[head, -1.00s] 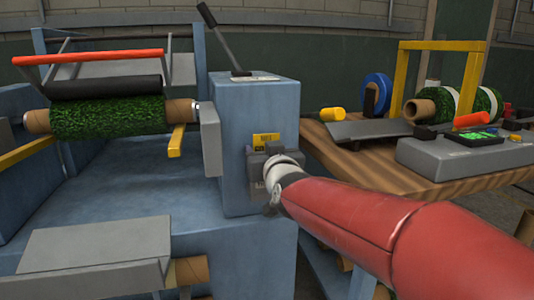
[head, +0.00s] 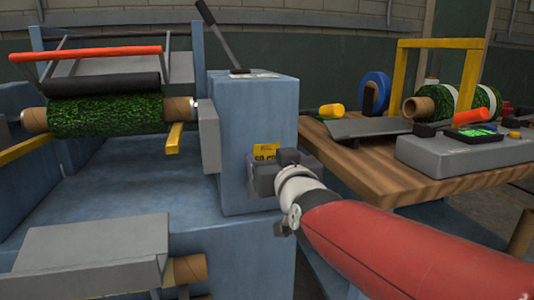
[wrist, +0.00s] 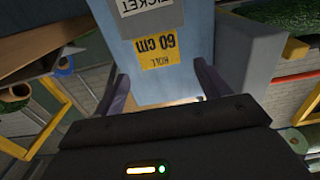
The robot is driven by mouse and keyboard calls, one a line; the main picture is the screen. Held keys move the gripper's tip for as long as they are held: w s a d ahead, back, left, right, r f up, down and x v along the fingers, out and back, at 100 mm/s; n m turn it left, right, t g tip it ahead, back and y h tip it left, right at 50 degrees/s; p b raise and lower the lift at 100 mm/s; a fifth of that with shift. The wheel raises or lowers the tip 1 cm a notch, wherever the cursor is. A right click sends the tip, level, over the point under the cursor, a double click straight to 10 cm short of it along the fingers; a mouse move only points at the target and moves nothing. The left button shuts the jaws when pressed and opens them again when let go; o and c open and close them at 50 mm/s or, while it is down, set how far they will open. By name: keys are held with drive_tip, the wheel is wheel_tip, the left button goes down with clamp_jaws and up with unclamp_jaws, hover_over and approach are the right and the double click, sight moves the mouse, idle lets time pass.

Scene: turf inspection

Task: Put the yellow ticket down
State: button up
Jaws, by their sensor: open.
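The yellow ticket (head: 265,151) is upright against the front face of the blue machine post (head: 255,110); my gripper partly covers its lower edge in the head view. In the wrist view the ticket (wrist: 160,52) reads "ROLL 60 cm" upside down and lies flat-looking against the blue face. A grey label reading "TICKET" (wrist: 150,6) shows beside it, at the picture's top. My gripper (wrist: 165,90) is open, with one dark finger on each side below the ticket in that picture. No finger visibly touches the ticket. In the head view my gripper (head: 275,172) is close in front of the post.
A wooden table (head: 385,165) at the right holds a grey device (head: 460,152), turf rolls (head: 440,98) and a yellow frame (head: 400,75). A turf roll (head: 105,116) sits on the machine at the left. A lever (head: 220,35) stands on the post.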

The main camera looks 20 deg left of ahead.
drive_tip(key=s+d+f+m+g+h, duration=0.2)
drive_tip(key=s+d+f+g+h, duration=0.1)
drive_tip(key=s+d+f, duration=0.4)
drive_tip(key=s+d+f+m+g+h, duration=0.2)
drive_tip(key=s+d+f, duration=0.5)
drive_tip(key=d, duration=0.6)
drive_tip(key=s+d+f+m+g+h, duration=0.2)
drive_tip(key=s+d+f+g+h, duration=0.2)
drive_tip(key=s+d+f, duration=0.3)
drive_tip(key=d+f, duration=0.1)
drive_tip(key=d, duration=0.2)
drive_tip(key=shift+s+f+g, duration=0.25)
drive_tip(key=shift+s+g, duration=0.05)
drive_tip(key=shift+g, duration=0.1)
